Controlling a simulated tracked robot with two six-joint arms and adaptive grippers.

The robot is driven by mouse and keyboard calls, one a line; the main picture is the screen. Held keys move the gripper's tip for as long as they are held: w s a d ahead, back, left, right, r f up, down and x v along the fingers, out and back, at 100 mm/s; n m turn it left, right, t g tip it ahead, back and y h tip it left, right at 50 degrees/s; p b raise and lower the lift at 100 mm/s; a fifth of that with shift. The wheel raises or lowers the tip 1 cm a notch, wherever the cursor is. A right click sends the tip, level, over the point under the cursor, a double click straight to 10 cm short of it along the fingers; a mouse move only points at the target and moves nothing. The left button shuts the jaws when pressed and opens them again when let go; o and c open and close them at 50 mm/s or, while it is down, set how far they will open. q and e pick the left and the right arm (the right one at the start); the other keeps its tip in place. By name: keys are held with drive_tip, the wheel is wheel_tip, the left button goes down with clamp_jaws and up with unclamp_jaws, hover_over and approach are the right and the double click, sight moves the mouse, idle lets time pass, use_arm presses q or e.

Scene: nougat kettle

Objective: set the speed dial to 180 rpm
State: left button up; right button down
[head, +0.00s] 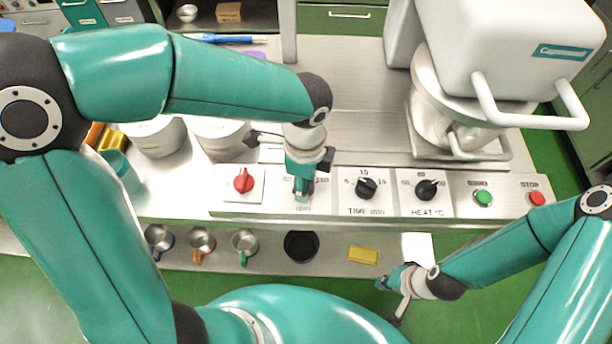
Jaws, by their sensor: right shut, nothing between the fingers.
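The speed dial's panel (322,200) lies between the red knob and the time dial. My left gripper (301,190) points down over it and hides the knob and most of its scale, so I cannot read its setting. Whether the fingers touch or grip the knob, or are open or shut, I cannot tell. My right gripper (392,296) is shut and empty, low at the right, in front of the bench and away from the dials.
A red knob (243,181) is left of my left gripper. The time dial (366,188), heat dial (427,189), green button (483,198) and red button (537,198) are to the right. Metal cups (201,240), a black bowl (301,246) and a yellow block (363,255) are on the front shelf.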

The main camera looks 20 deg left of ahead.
use_arm(q)
drive_tip(key=m+p, duration=0.1)
drive_tip(key=m, duration=0.3)
drive_tip(key=shift+r+m+p, duration=0.2)
drive_tip(key=shift+m+p, duration=0.1)
drive_tip(key=shift+p, duration=0.05)
drive_tip(key=m+p, duration=0.2)
drive_tip(key=m, duration=0.2)
drive_tip(key=shift+f+m, duration=0.1)
drive_tip(key=shift+m, duration=0.2)
drive_tip(key=o, duration=1.1)
wheel_tip(320, 180, up, 12)
drive_tip(key=shift+f, duration=0.1)
idle(0.3)
